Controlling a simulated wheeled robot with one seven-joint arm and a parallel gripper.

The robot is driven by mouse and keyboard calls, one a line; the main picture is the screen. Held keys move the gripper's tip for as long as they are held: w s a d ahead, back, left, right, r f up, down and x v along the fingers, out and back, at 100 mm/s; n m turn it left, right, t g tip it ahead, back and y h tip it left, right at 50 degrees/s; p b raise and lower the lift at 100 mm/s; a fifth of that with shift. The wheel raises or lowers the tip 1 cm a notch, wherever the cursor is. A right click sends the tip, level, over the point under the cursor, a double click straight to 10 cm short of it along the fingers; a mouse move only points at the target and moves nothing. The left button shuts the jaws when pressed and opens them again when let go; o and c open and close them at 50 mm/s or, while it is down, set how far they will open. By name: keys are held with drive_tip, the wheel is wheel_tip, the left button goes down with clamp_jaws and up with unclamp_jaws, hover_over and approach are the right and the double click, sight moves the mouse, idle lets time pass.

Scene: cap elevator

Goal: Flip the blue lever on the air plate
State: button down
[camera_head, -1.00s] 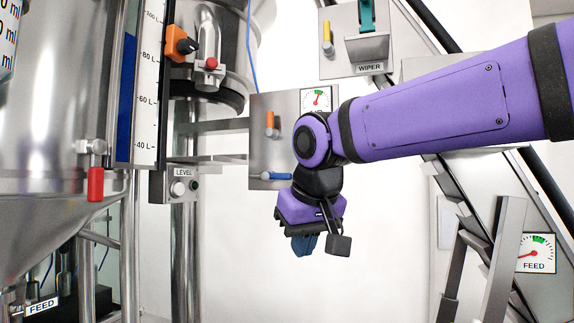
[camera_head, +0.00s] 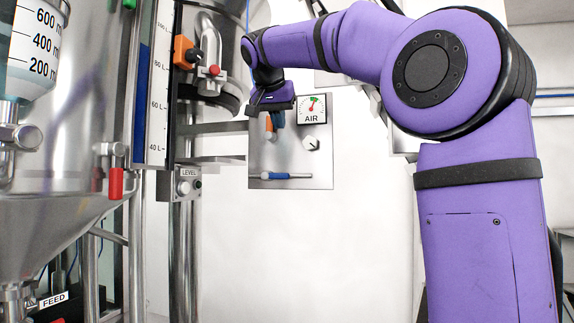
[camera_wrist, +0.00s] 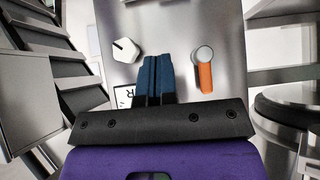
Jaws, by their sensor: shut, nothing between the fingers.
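The air plate (camera_head: 318,160) is a grey metal panel with a gauge over the word AIR. The blue lever (camera_head: 288,175) lies level along its lower edge, its blue handle at the left. My gripper (camera_head: 277,119) points down in front of the plate's upper left, beside the orange lever (camera_head: 268,127), above and apart from the blue lever. In the wrist view, the blue fingertips (camera_wrist: 154,62) are together and empty, between the white knob (camera_wrist: 126,50) and the orange lever (camera_wrist: 205,76). The blue lever is not clearly visible there.
A steel tank with a red-handled valve (camera_head: 116,184) stands at the left. A level column (camera_head: 157,100) and an orange clamp (camera_head: 184,52) are left of the plate. A LEVEL box (camera_head: 186,186) sits lower left of it. White free space lies below the plate.

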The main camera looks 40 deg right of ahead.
drive_tip(key=shift+w+d+r, duration=0.1)
drive_tip(key=shift+w+r, duration=0.05)
drive_tip(key=shift+r, duration=0.05)
hover_over(275, 176)
drive_tip(key=s+d, duration=0.1)
drive_tip(key=s, duration=0.3)
drive_tip(key=f, duration=0.7)
drive_tip(key=shift+w+d, duration=0.15)
drive_tip(key=shift+d, duration=0.05)
wheel_tip(275, 176, down, 2)
drive_tip(key=shift+w+d+f, duration=0.1)
drive_tip(key=shift+f, duration=0.95)
drive_tip(key=shift+f, duration=0.1)
